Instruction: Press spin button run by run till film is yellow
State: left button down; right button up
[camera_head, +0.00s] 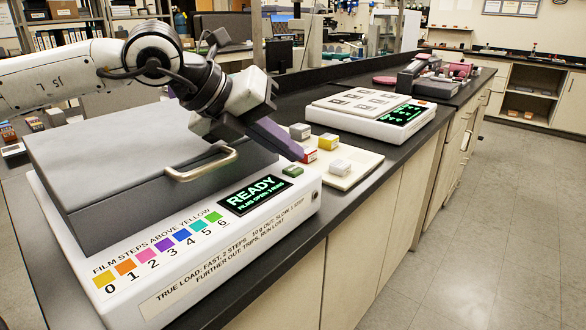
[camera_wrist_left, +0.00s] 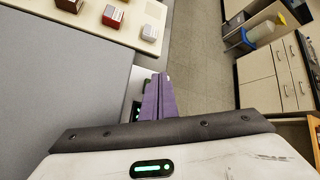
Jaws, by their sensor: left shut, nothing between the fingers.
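The spin machine (camera_head: 60,235) is a white box with a grey lid and metal handle. Its dark display (camera_head: 252,193) reads READY in green, with a smaller line below. A small green button (camera_head: 292,170) sits on its top near the right front corner. My left gripper (camera_head: 297,154) is shut and empty, its purple fingers pointing down just above the button; a small gap seems to show. The film itself is not visible. My right gripper is not in view.
A printed colour scale (camera_head: 158,250) runs from yellow 0 to green 6. A cream board (camera_head: 352,176) with several small blocks lies right of the machine. Behind it stands a second white device (camera_head: 405,120) with a green-lit display. The counter's front edge is close; open floor lies right.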

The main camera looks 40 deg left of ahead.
pick_arm(q)
jog(key=shift+s+d+f+g, duration=0.1)
jog(key=shift+s+f+g, duration=0.1)
jog(key=shift+f, duration=0.4)
jog(key=shift+s+d+f+g, duration=0.1)
jog(key=shift+f+g, duration=0.1)
jog(key=shift+f, duration=0.35)
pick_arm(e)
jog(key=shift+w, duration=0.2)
pick_arm(q)
jog(key=shift+r, duration=0.15)
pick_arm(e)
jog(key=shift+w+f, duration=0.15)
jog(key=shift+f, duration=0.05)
pick_arm(q)
jog(key=shift+a+r, duration=0.1)
jog(key=shift+w+a+r+p, duration=0.15)
jog(key=shift+r+p, duration=1.35)
jog(key=shift+r, duration=1.25)
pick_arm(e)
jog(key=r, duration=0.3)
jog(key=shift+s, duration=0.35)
pick_arm(q)
jog(key=shift+r, duration=0.1)
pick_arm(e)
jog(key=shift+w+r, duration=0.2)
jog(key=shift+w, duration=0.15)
